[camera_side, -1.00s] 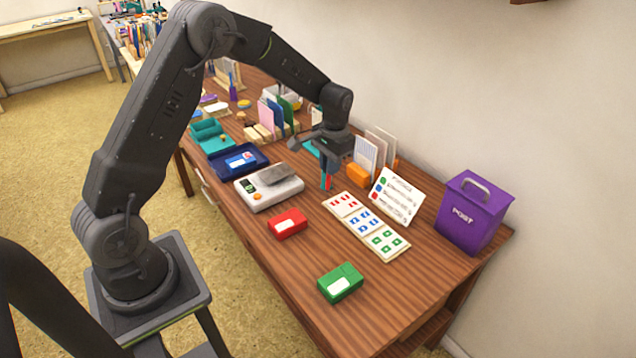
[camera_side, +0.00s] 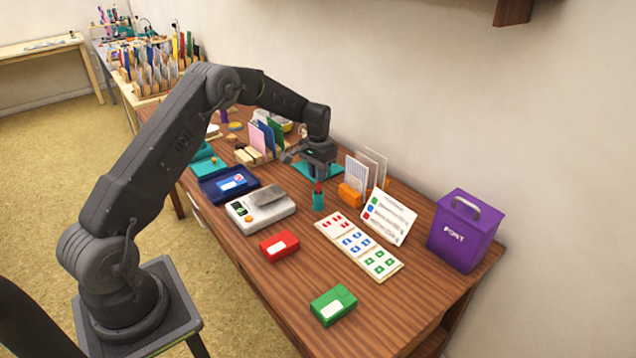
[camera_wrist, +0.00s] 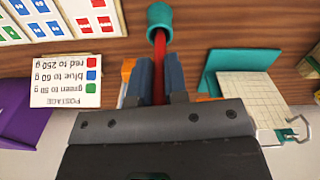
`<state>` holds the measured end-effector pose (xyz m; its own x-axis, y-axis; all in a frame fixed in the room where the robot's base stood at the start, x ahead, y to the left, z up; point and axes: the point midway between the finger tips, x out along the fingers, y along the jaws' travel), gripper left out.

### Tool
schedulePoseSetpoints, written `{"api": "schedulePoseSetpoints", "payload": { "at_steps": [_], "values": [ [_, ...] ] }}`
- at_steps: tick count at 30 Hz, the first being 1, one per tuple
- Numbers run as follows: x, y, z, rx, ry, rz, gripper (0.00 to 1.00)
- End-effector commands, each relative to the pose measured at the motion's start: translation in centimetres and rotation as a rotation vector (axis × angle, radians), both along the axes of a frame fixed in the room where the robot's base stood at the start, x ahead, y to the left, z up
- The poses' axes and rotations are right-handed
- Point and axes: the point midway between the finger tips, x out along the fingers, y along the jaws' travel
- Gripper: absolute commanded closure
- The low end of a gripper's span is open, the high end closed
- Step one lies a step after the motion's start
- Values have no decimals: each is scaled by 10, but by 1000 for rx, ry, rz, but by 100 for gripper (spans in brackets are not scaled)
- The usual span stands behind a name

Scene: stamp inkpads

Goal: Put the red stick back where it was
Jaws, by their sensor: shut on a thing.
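My gripper (camera_side: 318,172) is shut on the red stick (camera_side: 318,187), low over the far middle of the table. In the wrist view, the red stick (camera_wrist: 159,68) runs between the two fingers of my gripper (camera_wrist: 158,75). Its far end meets the mouth of a small teal cup (camera_wrist: 160,16). In the side view, the teal cup (camera_side: 318,203) stands directly under my gripper with the stick upright above it. The stick's end appears to be in the cup; I cannot tell how deep.
An orange block (camera_side: 350,194) with cards stands close to the right. A scale (camera_side: 243,217) is left, with a red inkpad (camera_side: 279,246) in front. A purple post box (camera_side: 463,233) stands at the right.

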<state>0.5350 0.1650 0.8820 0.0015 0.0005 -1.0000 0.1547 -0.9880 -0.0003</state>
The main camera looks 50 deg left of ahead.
Motion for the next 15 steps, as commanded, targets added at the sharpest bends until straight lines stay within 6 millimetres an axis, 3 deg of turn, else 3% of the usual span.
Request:
{"api": "schedulePoseSetpoints", "payload": {
  "at_steps": [6, 15],
  "values": [
    [-1, -1, -30, -2, 4, 0, 100],
    [0, 0, -33, 0, 1, 0, 100]
  ]
}}
